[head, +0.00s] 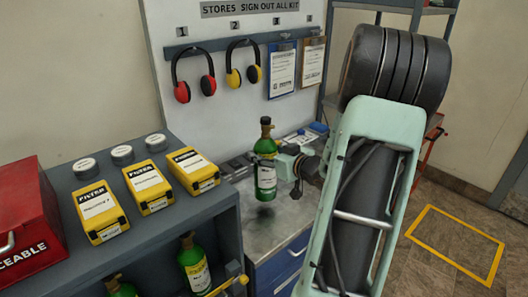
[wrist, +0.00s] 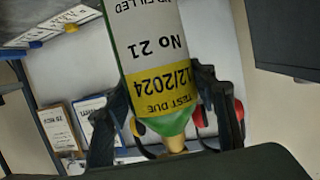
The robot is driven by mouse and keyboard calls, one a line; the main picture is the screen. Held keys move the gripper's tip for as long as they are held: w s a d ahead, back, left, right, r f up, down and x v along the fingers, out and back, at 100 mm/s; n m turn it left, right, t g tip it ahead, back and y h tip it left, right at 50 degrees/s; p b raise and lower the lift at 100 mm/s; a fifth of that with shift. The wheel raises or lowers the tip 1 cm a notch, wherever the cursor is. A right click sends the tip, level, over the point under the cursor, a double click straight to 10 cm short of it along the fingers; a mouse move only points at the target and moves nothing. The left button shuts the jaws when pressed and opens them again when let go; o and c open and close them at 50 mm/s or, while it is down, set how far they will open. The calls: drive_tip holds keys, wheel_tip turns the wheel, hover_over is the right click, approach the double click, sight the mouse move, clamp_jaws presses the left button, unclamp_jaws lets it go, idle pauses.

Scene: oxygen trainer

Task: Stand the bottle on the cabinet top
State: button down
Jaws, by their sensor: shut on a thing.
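My gripper (head: 279,161) comes from the right and is shut on the bottle's upper part. In the wrist view the bottle (wrist: 155,45) appears upside down between the two dark fingers (wrist: 167,115), with "No 21" and a yellow test-due band showing.
A dark rack (head: 158,221) stands left, with yellow filter boxes (head: 146,187) and several round tins on top and green bottles (head: 194,265) inside. A red box (head: 28,225) is far left. Small items (head: 302,137) lie at the worktop's back. Ear defenders (head: 193,76) hang behind.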

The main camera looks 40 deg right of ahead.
drive_tip(key=shift+w+d+f, duration=0.1)
drive_tip(key=shift+w+d, duration=0.05)
drive_tip(key=shift+d, duration=0.1)
drive_tip(key=shift+f, duration=1.45)
drive_tip(key=shift+f, duration=0.15)
drive_tip(key=c, duration=0.9)
unclamp_jaws()
drive_tip(key=shift+f, duration=0.15)
drive_tip(key=shift+o, duration=0.2)
drive_tip(key=v, duration=1.2)
drive_tip(key=shift+b, duration=0.3)
